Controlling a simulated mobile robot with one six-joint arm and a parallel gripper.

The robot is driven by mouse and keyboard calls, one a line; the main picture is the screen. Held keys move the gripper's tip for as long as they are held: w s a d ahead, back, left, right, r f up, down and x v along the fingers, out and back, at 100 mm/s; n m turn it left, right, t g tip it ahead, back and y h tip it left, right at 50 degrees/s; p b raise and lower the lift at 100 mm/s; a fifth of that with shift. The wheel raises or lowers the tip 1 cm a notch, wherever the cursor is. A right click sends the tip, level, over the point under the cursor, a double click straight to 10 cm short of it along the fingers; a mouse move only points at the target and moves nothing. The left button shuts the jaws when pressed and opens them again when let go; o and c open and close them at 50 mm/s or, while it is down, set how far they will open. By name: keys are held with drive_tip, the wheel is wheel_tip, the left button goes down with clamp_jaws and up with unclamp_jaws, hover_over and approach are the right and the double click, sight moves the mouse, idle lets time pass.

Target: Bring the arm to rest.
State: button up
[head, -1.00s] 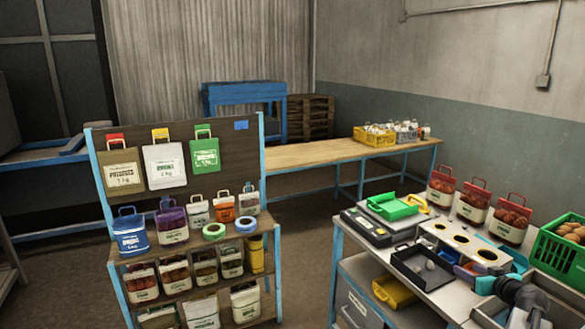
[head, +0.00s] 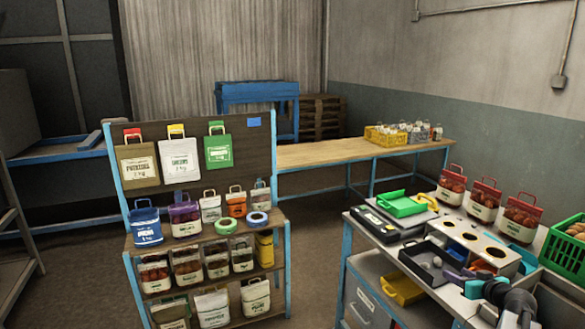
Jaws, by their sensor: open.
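My arm shows at the lower right, with dark grey joints and a teal wrist part. My gripper (head: 455,279), with purple on it, is at its end, low over the right-hand workbench (head: 362,262), beside the black tray (head: 420,266). It is open, and I see nothing held in it. Its fingertips are small and hard to make out.
A white box with round holes (head: 470,236), a green tray (head: 402,204), red-topped sacks (head: 485,199) and a green crate (head: 567,243) crowd the bench. A shelf rack of sacks (head: 195,252) stands left. Floor is clear between rack and bench.

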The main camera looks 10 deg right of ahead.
drive_tip(key=w+a+f+n+g+y+b, duration=0.1)
drive_tip(key=w+a+f+y+b, duration=0.15)
drive_tip(key=a+f, duration=0.8)
drive_tip(key=w+a+f+n+g+y+b, duration=0.1)
drive_tip(key=w+a+f+n+g+y, duration=0.15)
drive_tip(key=a+f, duration=0.8)
drive_tip(key=s+a+f+n+g+y+b, duration=0.15)
drive_tip(key=s+a+f, duration=0.25)
drive_tip(key=a+f, duration=0.55)
drive_tip(key=s+a+f+g+b, duration=0.1)
drive_tip(key=s+a+f+g, duration=0.25)
drive_tip(key=a+f, duration=0.65)
drive_tip(key=s+a+f+g+h+b, duration=0.1)
drive_tip(key=s+a+f+g, duration=0.2)
drive_tip(key=s+a+f, duration=0.6)
drive_tip(key=s+a+f+g+h+b, duration=0.1)
drive_tip(key=s+a+f+g+b, duration=0.2)
drive_tip(key=s, duration=1.1)
drive_tip(key=s+d+f+m+g+h+p, duration=0.1)
drive_tip(key=s+d+m+g+h, duration=0.2)
drive_tip(key=s, duration=0.9)
drive_tip(key=shift+s+d+m+g+h, duration=0.15)
drive_tip(key=shift+d+m+g+h, duration=0.2)
drive_tip(key=shift+d+m+g, duration=0.65)
